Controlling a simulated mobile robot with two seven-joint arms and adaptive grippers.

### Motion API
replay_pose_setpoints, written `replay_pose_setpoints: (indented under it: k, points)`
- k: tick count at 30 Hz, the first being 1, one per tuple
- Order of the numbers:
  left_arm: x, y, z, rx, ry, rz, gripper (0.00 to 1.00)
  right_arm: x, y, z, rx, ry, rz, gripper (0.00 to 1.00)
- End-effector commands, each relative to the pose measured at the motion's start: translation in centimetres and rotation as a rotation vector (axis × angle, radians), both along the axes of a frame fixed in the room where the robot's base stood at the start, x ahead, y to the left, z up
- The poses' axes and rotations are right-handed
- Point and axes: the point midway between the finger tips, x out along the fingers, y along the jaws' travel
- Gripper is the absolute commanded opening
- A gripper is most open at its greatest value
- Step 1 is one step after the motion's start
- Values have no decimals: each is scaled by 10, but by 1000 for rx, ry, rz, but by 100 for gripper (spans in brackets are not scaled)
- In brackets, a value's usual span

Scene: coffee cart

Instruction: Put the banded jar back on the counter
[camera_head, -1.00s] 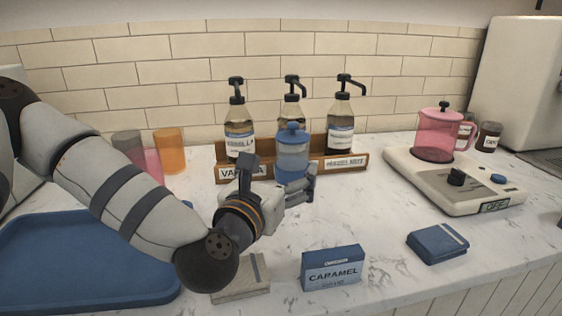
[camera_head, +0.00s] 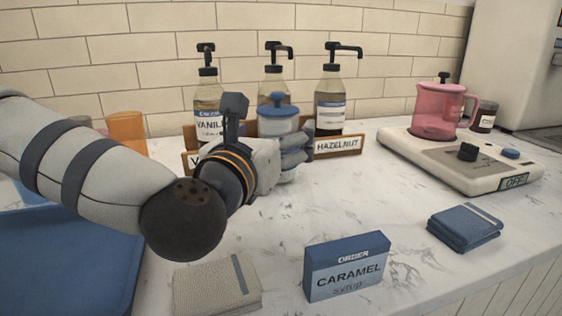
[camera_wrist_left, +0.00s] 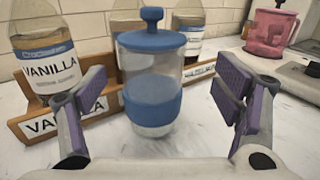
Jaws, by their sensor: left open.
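The banded jar (camera_head: 278,123) is clear, with a blue lid and knob. Its wide blue band (camera_wrist_left: 152,98) and pale base show in the left wrist view. It stands upright on the counter (camera_head: 340,210), in front of the syrup rack. My left gripper (camera_head: 293,150) is open. In the left wrist view the jar appears between the two spread fingers, with gaps on both sides; the fingers do not grip it. In the head view my gripper hides much of the jar's lower body. My right gripper is not in view.
The wooden rack (camera_head: 338,146) with several pump bottles stands close behind the jar. A caramel box (camera_head: 346,268), beige cloth (camera_head: 215,288) and blue cloth (camera_head: 465,227) lie at the front. A scale (camera_head: 430,160) bears a pink pitcher (camera_head: 438,112). A blue tray (camera_head: 70,260) is left.

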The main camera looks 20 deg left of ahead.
Motion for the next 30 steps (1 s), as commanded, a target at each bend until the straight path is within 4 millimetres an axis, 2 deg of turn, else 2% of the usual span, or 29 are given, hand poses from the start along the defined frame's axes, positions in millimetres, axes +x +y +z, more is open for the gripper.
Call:
replay_pose_setpoints:
  k: [6,9,17,28,30]
  points:
    - [36,10,10,1,-7,3,84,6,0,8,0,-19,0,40]
    - [50,8,8,1,-5,1,84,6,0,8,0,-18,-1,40]
    - [55,8,6,0,-2,0,84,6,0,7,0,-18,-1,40]
    - [55,8,6,0,-2,0,0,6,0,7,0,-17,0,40]
    - [55,8,8,-1,-6,0,0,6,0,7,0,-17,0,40]
